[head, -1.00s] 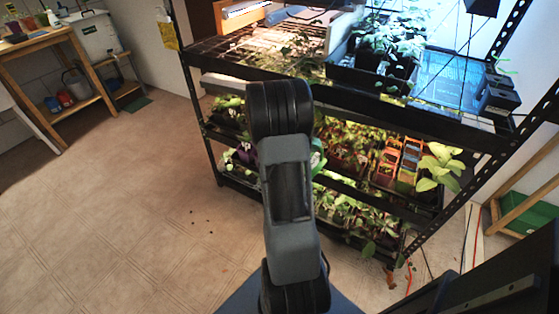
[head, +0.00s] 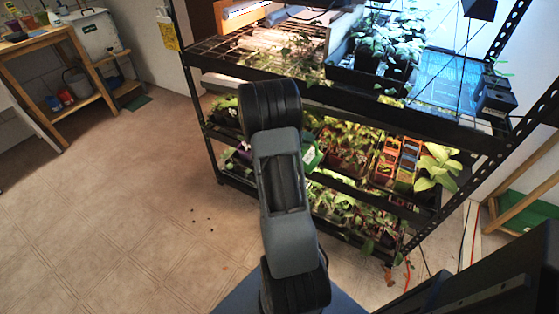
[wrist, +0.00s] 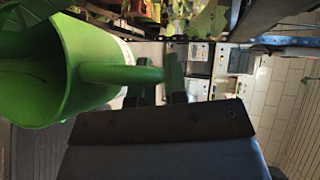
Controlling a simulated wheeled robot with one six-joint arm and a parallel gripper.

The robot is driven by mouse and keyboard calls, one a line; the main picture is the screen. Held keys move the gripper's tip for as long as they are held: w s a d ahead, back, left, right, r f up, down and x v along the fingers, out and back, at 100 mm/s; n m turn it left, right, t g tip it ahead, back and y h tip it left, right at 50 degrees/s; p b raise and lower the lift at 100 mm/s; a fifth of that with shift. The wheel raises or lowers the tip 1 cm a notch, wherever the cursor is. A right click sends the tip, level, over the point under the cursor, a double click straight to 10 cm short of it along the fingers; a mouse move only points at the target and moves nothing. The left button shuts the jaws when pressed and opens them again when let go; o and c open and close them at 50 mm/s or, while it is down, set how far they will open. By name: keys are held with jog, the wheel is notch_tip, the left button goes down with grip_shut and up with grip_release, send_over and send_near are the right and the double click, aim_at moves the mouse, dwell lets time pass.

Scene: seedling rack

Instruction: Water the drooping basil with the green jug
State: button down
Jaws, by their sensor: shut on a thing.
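The green jug (wrist: 45,80) fills the left of the wrist view, with its open mouth and green handle showing. My gripper (wrist: 172,90) is shut on the jug's handle. In the head view my arm hides the gripper and most of the jug; a green part of it (head: 311,156) shows just right of the arm, in front of the rack's middle shelf. Several plants stand on the rack. I cannot tell for sure which is the drooping basil; thin, sparse plants (head: 300,48) stand on the lit upper shelf.
The black rack (head: 400,112) holds leafy seedlings (head: 385,45) on top, and plants and orange-and-green packets (head: 399,158) below. A wooden bench (head: 40,42) stands at the left. The tiled floor (head: 130,210) is clear at the left. A red cord lies at the right.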

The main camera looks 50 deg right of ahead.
aim_at(318, 160)
jog(key=shift+s+r, duration=0.15)
jog(key=shift+s, duration=0.1)
dwell(0.5)
jog(key=shift+w+r+n+g+h+p, duration=0.3)
jog(key=shift+w+r+g+p, duration=0.05)
jog(key=shift+w+g+p, duration=0.05)
dwell(0.6)
jog(key=s+f+b, duration=0.1)
jog(key=s, duration=0.1)
jog(key=s+f+m+t+y+b, duration=0.1)
jog(key=s, duration=0.1)
jog(key=s+f+t+b, duration=0.1)
jog(key=shift+s+d+f+m, duration=0.1)
jog(key=shift+s+f+m, duration=0.05)
jog(key=shift+s+m, duration=0.2)
jog(key=shift+s+y, duration=0.2)
jog(key=shift+y, duration=0.1)
jog(key=s+d+f+m+t+y+b, duration=0.1)
jog(key=s+f+t+b, duration=0.3)
jog(key=f+b, duration=0.4)
jog(key=s+d+f+m+t+y+b, duration=0.1)
jog(key=s+f+m+t+b, duration=0.3)
jog(key=f+b, duration=0.5)
jog(key=shift+s+d+f+t+b, duration=0.3)
jog(key=shift+s+t+b, duration=0.3)
jog(key=shift+t+b, duration=0.9)
jog(key=shift+m+g+b, duration=0.25)
jog(key=shift+g+b, duration=0.15)
jog(key=shift+a, duration=0.1)
